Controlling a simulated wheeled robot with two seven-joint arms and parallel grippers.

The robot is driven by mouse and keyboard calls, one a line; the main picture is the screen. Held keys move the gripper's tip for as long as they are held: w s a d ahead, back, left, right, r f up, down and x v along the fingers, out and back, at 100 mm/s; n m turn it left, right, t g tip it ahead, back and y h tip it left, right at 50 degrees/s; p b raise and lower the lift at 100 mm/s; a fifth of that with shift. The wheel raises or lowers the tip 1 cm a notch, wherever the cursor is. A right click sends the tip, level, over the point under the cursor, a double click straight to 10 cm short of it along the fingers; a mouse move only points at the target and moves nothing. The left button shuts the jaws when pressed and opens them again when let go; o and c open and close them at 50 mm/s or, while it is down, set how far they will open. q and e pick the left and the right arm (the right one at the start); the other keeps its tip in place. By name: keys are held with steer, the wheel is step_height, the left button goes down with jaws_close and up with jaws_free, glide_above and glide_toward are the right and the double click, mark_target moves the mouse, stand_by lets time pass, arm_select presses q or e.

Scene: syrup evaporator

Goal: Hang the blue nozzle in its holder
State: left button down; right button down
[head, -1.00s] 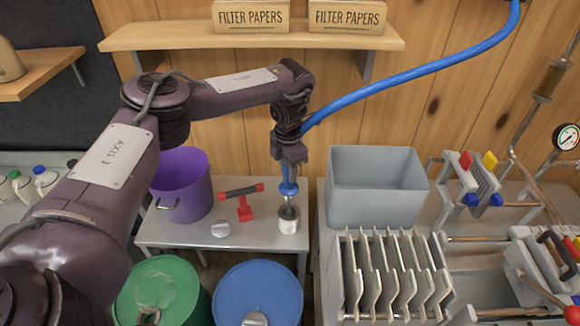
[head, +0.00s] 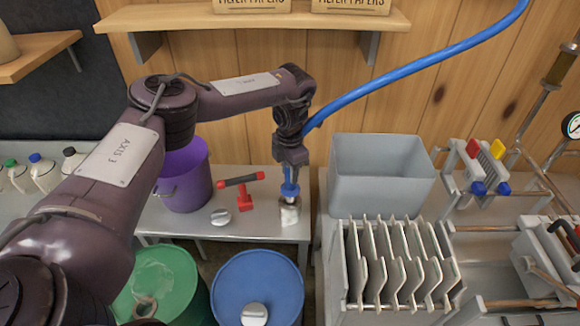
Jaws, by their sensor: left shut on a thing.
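My left gripper (head: 291,168) points straight down over the grey side table and is shut on the blue nozzle (head: 290,189). A blue hose runs from the gripper up to the upper right. Directly below the nozzle stands a small whitish cup (head: 290,216), which looks like the holder. The nozzle's lower end meets the cup's mouth in the picture. I cannot tell how far inside it is. My right gripper is not in view.
A purple bucket (head: 185,177), a red tool with a black handle (head: 243,192) and a grey knob-like piece (head: 220,217) are on the side table (head: 180,224). A large grey bin (head: 382,170) stands right of the cup. Green and blue drums (head: 258,285) stand in front.

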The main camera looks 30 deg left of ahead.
arm_select(q)
steer(key=shift+f, duration=0.9)
steer(key=shift+f+b, duration=0.1)
steer(key=shift+b, duration=0.25)
steer(key=shift+f+b, duration=0.85)
steer(key=shift+f, duration=0.6)
steer(key=shift+c, duration=1.9)
jaws_free()
steer(key=shift+r, duration=0.1)
steer(key=shift+r+p, duration=3.2)
steer(key=shift+r, duration=0.75)
